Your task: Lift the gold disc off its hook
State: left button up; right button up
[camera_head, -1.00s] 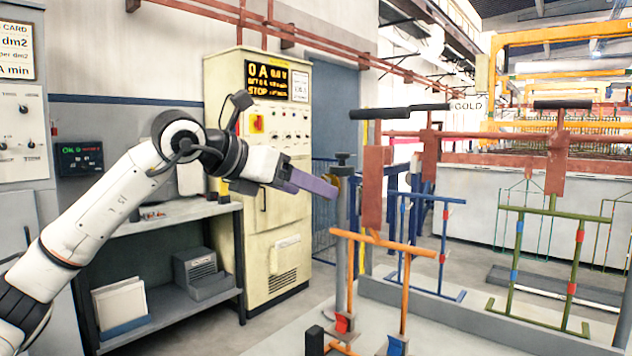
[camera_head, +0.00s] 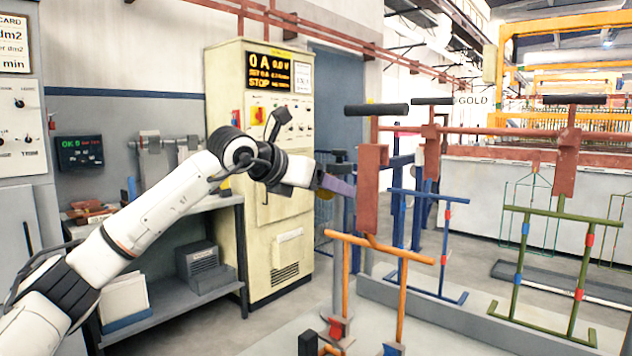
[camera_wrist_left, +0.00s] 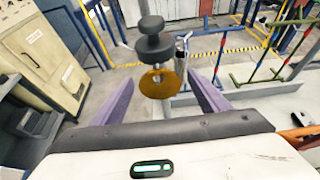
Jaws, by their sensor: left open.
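The gold disc (camera_wrist_left: 160,82) is a round, flat piece facing the left wrist camera, just below a dark round knob (camera_wrist_left: 155,42) on a post. The hook itself is hidden. My left gripper (camera_wrist_left: 160,77) is open, with one purple finger on each side of the disc. Gaps show between the disc and both fingers, so it is not gripped. In the head view my left gripper (camera_head: 338,186) is beside the post, with a small gold patch by its finger that seems to be the disc. My right gripper is not in view.
An orange rack (camera_head: 380,246) hangs from a brown hanger just right of the gripper. A blue rack (camera_head: 428,197) and a green rack (camera_head: 560,220) stand farther right. A cream control cabinet (camera_head: 280,215) and a grey shelf bench (camera_head: 222,208) stand behind the arm.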

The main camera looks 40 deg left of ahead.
pick_arm(q)
jog(key=shift+w, duration=0.1)
jog(key=c, duration=1.1)
jog(key=o, duration=0.3)
jog(key=c, duration=0.3)
jog(key=shift+c, duration=0.2)
jog(key=shift+r, duration=0.1)
jog(key=shift+s+r, duration=0.2)
jog(key=shift+r, duration=0.15)
jog(key=shift+s, duration=0.1)
